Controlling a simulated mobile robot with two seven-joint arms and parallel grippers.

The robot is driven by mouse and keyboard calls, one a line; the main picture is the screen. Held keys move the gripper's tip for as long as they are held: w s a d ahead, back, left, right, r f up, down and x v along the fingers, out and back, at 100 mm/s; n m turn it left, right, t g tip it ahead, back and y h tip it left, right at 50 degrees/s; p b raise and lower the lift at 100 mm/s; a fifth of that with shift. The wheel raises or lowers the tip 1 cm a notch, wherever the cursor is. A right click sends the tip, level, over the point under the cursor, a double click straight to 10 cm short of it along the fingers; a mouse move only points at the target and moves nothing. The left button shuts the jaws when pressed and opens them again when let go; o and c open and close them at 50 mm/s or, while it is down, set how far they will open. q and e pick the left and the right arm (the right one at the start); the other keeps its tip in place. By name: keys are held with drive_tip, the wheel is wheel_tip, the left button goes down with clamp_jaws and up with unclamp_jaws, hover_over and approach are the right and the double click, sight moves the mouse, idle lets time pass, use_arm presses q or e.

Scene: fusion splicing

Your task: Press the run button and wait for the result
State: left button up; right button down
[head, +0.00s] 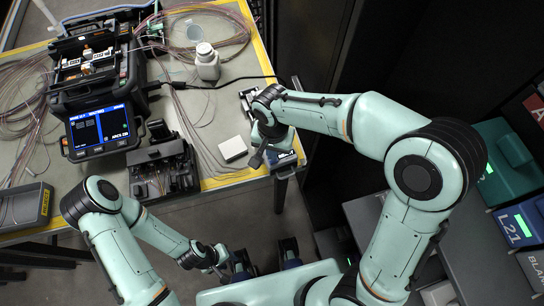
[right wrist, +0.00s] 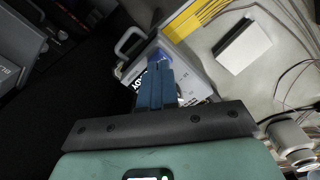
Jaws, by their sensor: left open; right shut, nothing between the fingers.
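The fusion splicer (head: 92,70) stands at the back left of the table, with its lit blue screen (head: 101,128) tilted to the front. The screen text is too small to read fully, and I cannot make out which button is the run button. My right gripper (head: 256,161) is shut and empty near the table's right front corner, well right of the splicer. In the right wrist view its blue fingers (right wrist: 155,88) are together, over a grey device (right wrist: 190,75) with a handle and a partly hidden display. My left gripper (head: 222,267) is open, low in front of the table.
A white block (head: 233,148) lies left of my right gripper. A white bottle (head: 207,64) stands farther back. A black tool holder (head: 162,165) and a grey tray (head: 24,207) sit along the front edge. Loose fibre coils (head: 225,32) cover parts of the table.

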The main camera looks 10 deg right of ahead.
use_arm(q)
drive_tip(key=shift+s+f+b, duration=0.2)
drive_tip(key=shift+f+b, duration=0.35)
drive_tip(key=shift+f, duration=0.05)
use_arm(e)
drive_tip(key=shift+f, duration=0.85)
drive_tip(key=shift+r, duration=0.1)
drive_tip(key=shift+r+p, duration=2.15)
drive_tip(key=shift+r, duration=0.85)
use_arm(q)
drive_tip(key=r, duration=0.1)
drive_tip(key=w+r, duration=0.1)
drive_tip(key=r, duration=0.1)
drive_tip(key=w+r, duration=0.1)
drive_tip(key=shift+r, duration=0.3)
